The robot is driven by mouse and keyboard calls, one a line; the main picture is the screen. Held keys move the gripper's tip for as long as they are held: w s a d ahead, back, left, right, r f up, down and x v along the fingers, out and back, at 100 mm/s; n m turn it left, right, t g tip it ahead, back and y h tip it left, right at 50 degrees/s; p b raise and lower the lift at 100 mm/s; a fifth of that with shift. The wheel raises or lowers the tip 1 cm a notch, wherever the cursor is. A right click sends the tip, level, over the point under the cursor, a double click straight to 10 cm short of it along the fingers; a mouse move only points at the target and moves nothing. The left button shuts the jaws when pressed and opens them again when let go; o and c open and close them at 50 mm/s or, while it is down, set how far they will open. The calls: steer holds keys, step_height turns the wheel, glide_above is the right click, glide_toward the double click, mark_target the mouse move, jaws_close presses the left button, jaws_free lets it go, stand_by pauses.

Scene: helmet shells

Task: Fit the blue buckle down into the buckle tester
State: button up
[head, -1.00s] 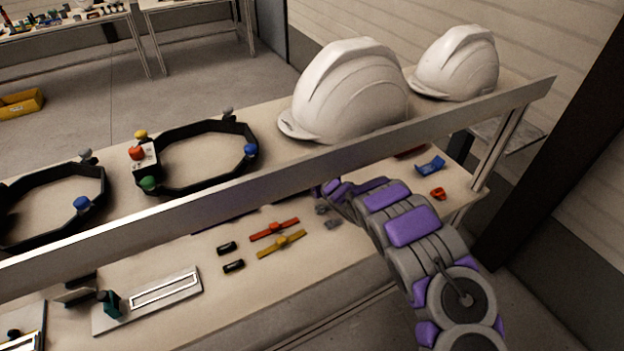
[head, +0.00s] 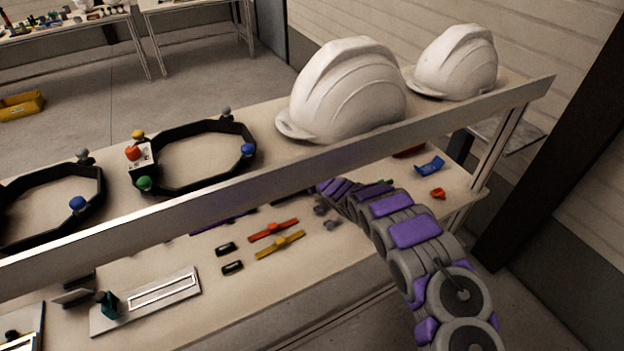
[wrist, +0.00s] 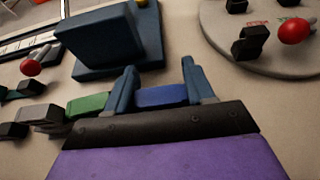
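In the wrist view, my gripper (wrist: 160,82) has its two dark blue-grey fingers on either side of the blue buckle (wrist: 162,97). The buckle fills the gap between them, so the gripper looks shut on it. A dark blue block on a flat base (wrist: 112,38) stands just beyond the left finger. It may be the buckle tester, but I cannot tell for certain. The buckle is apart from this block.
A green piece (wrist: 88,104) and several dark clips lie left of my gripper. A round grey disc (wrist: 270,62) with black posts and a red knob (wrist: 294,31) is at the right. The shelf rail (head: 300,182) crosses above the bench. Red (head: 274,230) and yellow (head: 281,244) straps lie below it.

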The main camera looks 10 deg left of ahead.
steer(key=c, duration=0.6)
